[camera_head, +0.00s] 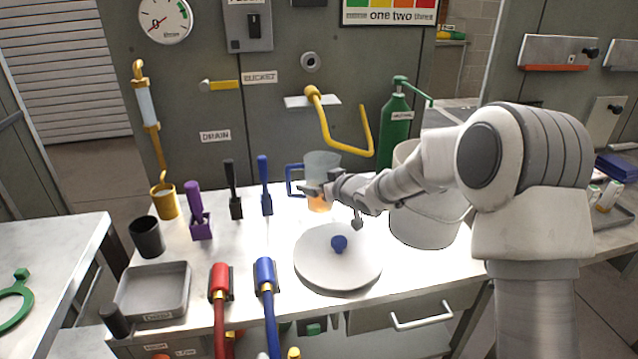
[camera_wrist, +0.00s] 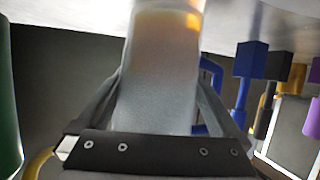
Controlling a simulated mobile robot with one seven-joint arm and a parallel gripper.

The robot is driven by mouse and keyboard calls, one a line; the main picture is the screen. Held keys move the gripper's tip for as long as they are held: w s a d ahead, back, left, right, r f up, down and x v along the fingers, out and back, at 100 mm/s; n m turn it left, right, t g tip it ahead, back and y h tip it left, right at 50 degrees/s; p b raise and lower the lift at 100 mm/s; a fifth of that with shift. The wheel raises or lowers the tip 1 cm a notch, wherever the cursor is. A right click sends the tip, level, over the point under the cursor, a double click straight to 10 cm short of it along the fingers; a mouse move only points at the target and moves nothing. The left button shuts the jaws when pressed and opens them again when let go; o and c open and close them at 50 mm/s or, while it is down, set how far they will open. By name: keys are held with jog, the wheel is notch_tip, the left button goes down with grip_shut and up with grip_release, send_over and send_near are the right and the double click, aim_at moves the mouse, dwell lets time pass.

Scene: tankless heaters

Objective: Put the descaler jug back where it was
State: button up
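The descaler jug (camera_head: 322,163) is a clear grey vessel with a blue handle (camera_head: 292,180) on its left and orange liquid low inside. It is upright at the back of the white bench, in front of the grey panel. In the head view I cannot tell whether its base touches the bench. My gripper (camera_head: 318,188) is at the jug, coming from the right. In the wrist view the jug (camera_wrist: 163,75) fills the space between my two fingers, which press against its sides; the blue handle (camera_wrist: 208,95) shows beside the right finger.
A white round lid (camera_head: 337,270) with a blue knob lies in front of the jug. A white bucket (camera_head: 425,225) and green bottle (camera_head: 396,130) stand right. Blue (camera_head: 265,185), black (camera_head: 233,190) and purple (camera_head: 197,210) levers stand left. A yellow bent pipe (camera_head: 335,140) hangs above.

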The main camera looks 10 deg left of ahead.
jog(key=shift+r, duration=0.1)
jog(key=shift+r, duration=0.2)
jog(key=p+v, duration=0.3)
jog(key=v, duration=0.8)
jog(key=shift+s+d+r, duration=0.15)
jog(key=shift+s+d, duration=0.05)
jog(key=shift+s, duration=0.05)
jog(key=shift+s+d, duration=0.1)
